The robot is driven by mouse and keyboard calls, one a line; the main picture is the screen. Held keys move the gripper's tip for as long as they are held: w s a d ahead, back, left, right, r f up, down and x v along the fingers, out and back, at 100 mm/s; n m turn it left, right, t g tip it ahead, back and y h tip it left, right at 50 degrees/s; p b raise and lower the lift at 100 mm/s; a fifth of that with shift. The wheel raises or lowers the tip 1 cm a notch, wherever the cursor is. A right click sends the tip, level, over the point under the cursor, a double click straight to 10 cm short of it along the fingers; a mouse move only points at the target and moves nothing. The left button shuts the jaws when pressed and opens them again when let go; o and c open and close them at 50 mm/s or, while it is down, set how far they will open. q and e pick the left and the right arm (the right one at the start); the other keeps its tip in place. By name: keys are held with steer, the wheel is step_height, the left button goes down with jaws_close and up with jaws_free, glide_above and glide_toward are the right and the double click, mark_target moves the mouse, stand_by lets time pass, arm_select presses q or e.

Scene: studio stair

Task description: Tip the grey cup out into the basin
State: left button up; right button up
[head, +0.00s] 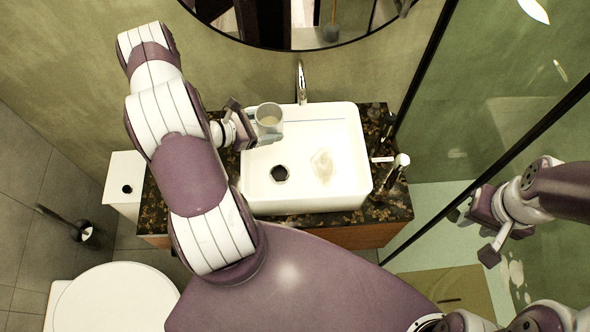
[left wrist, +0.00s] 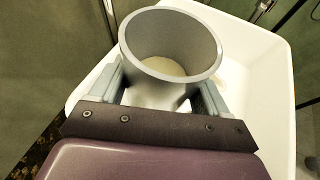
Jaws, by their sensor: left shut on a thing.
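The grey cup (head: 268,119) is held by my left gripper (head: 262,128) above the back left part of the white basin (head: 335,190). In the left wrist view the grey cup (left wrist: 172,50) sits between the two fingers of my left gripper (left wrist: 160,92), with its open mouth showing. Some pale beige content shows inside it. The cup looks close to upright. The basin (left wrist: 272,55) lies below and behind it in that view. My right gripper (head: 484,228) is open and empty, off to the right, away from the basin.
A faucet (head: 301,82) stands at the back of the basin, right of the cup. The dark speckled counter (head: 388,210) surrounds the basin. A dispenser bottle (head: 400,162) and dark items stand on its right side. A glass panel rises at the right. A toilet (head: 115,298) is at lower left.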

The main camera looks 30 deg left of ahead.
arm_select(q)
steer(key=shift+s+d+f+m+y+b, duration=0.3)
steer(key=shift+d+m+y+b, duration=0.15)
steer(key=shift+m+b, duration=0.25)
steer(key=shift+w+d+f+m+t+y+b, duration=0.1)
steer(key=shift+d+m+t+y+b, duration=0.2)
steer(key=shift+b, duration=0.3)
steer(key=b, duration=0.1)
steer(key=m+b, duration=0.1)
steer(key=shift+s+d+f+y+b, duration=0.2)
steer(key=shift+s+f+y+b, duration=0.05)
steer(key=shift+s+f+b, duration=0.15)
steer(key=shift+d+r+m+t+y+b, duration=0.3)
steer(key=shift+d+r+m+t+b, duration=0.15)
steer(key=shift+d+b, duration=0.3)
steer(key=shift+s+r+m+t+y+b, duration=0.2)
steer(key=shift+m+t+y+b, duration=0.6)
steer(key=shift+b, duration=2.3)
